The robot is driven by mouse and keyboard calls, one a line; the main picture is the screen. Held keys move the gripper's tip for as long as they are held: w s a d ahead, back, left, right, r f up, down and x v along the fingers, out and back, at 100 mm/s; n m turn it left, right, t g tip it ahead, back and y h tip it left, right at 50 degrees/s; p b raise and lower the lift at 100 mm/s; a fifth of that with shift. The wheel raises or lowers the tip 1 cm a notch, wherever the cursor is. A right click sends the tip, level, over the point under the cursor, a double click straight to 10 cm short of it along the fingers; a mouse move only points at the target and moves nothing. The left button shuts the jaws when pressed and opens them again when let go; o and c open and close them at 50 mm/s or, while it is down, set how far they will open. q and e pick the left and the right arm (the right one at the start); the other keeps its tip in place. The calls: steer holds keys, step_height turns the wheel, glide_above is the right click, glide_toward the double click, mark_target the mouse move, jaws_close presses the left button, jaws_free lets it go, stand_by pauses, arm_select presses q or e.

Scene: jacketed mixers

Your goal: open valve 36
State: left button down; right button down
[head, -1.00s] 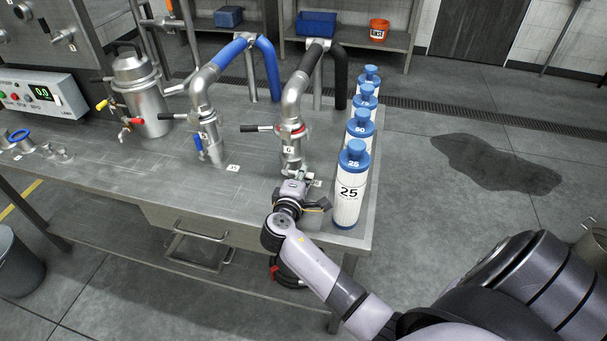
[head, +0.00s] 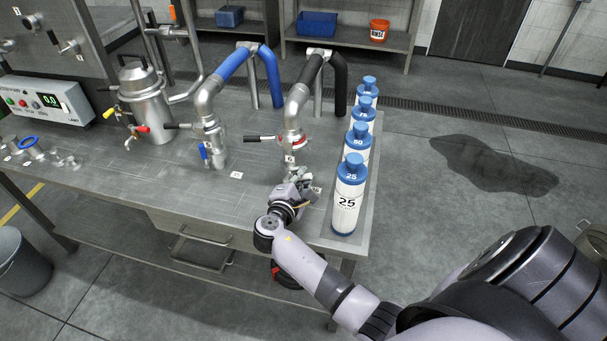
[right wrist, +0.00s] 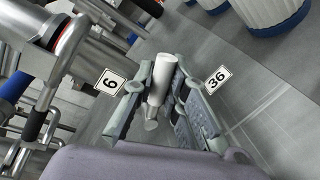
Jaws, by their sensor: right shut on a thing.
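My right gripper (head: 302,183) is at the front right of the steel table, just below the pipe with the black hose (head: 293,122). In the right wrist view its fingers are shut on a smooth pale grey metal handle (right wrist: 161,80), one finger on each side. A tag reading 36 (right wrist: 217,79) lies right of the fingers, and a tag reading 6 (right wrist: 110,83) is left of them. The valve body is mostly hidden by the gripper. My left gripper is not in view.
A blue-capped bottle marked 25 (head: 348,200) stands close right of the gripper, with several more behind it along the edge. A black-handled lever (head: 262,138) sticks out left of the black-hose pipe. A blue-hose pipe (head: 209,125) stands farther left. The table's front middle is clear.

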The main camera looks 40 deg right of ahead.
steer(key=shift+w+a+r+n+p, duration=0.15)
steer(key=shift+r+n+p, duration=0.15)
steer(key=shift+n+p, duration=0.35)
steer(key=c, duration=1.6)
jaws_free()
steer(key=v, duration=1.2)
steer(key=shift+w+a, duration=0.1)
steer(key=shift+w, duration=0.05)
steer(key=shift+c, duration=0.2)
